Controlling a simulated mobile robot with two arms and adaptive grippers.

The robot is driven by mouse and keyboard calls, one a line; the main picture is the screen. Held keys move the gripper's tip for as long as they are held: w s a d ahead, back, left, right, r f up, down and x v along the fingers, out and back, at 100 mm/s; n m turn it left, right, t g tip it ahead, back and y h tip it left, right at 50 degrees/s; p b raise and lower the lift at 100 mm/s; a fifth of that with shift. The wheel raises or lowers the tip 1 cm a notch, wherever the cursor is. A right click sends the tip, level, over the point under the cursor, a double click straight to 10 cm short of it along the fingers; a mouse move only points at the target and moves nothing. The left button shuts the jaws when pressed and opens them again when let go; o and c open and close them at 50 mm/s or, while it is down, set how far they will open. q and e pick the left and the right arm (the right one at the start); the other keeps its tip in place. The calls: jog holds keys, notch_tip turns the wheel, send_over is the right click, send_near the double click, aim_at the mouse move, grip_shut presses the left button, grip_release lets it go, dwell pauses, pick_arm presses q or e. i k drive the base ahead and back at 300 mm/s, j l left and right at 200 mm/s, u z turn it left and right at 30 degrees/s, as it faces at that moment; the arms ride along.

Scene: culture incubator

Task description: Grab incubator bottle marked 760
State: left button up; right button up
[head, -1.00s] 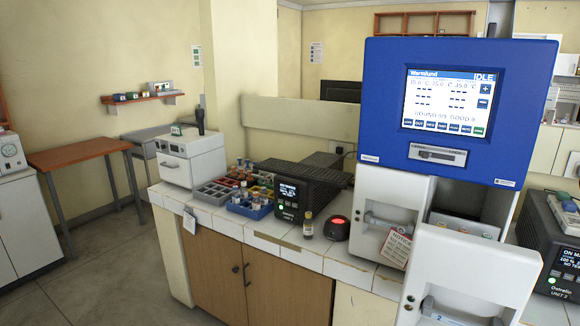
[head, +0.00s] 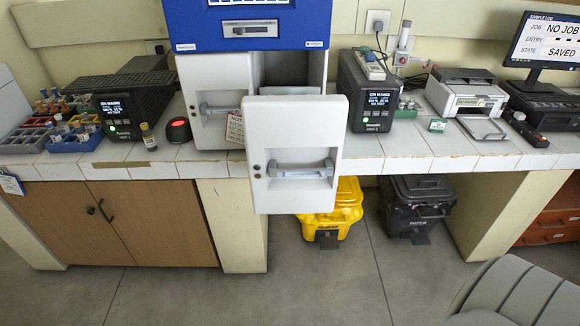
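The blue and white incubator (head: 250,22) stands on the tiled counter, its screen cut off by the top edge. Its right drawer (head: 293,128) is pulled out towards me, with a horizontal handle on its white front. Its left drawer (head: 212,88) is shut. Any bottles inside the open drawer are hidden behind its front. No bottle marked 760 can be made out. Neither of my grippers is in view.
Left are a round red-topped device (head: 178,129), a black unit (head: 128,103) and racks of small bottles (head: 72,134). Right are another black unit (head: 366,92), a printer (head: 466,93) and a monitor (head: 552,42). Yellow (head: 332,212) and black (head: 417,200) bins stand below.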

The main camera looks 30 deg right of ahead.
aim_at(63, 126)
jog(key=i+j, duration=0.3)
jog(key=i, duration=0.2)
jog(key=i+j, duration=0.25)
jog(key=i, duration=0.25)
jog(key=i+j, duration=0.3)
jog(key=i, duration=0.15)
jog(key=i+j, duration=0.3)
jog(key=i, duration=0.2)
jog(key=l+z, duration=0.05)
